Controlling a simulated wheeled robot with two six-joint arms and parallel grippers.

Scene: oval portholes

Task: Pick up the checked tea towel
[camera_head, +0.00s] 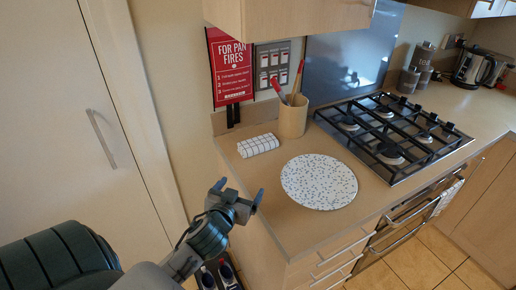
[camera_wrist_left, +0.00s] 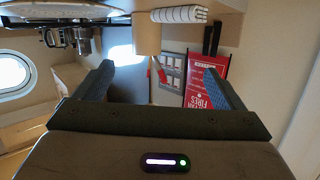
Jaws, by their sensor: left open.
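The checked tea towel (camera_head: 259,145), white with dark grid lines, lies folded into a small roll on the wooden counter near its left edge. It also shows in the left wrist view (camera_wrist_left: 180,14), at the top of that upside-down picture. My left gripper (camera_head: 238,191) is open and empty, in front of the towel and apart from it, by the counter's left edge. Its two fingers also show in the left wrist view (camera_wrist_left: 158,85), with nothing between them. My right gripper is not in view.
A speckled round board (camera_head: 319,181) lies right of the towel. A utensil pot (camera_head: 293,117) stands behind it. The gas hob (camera_head: 394,138) is further right. A red sign (camera_head: 230,68) hangs on the back wall. A cabinet (camera_head: 290,18) overhangs the counter.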

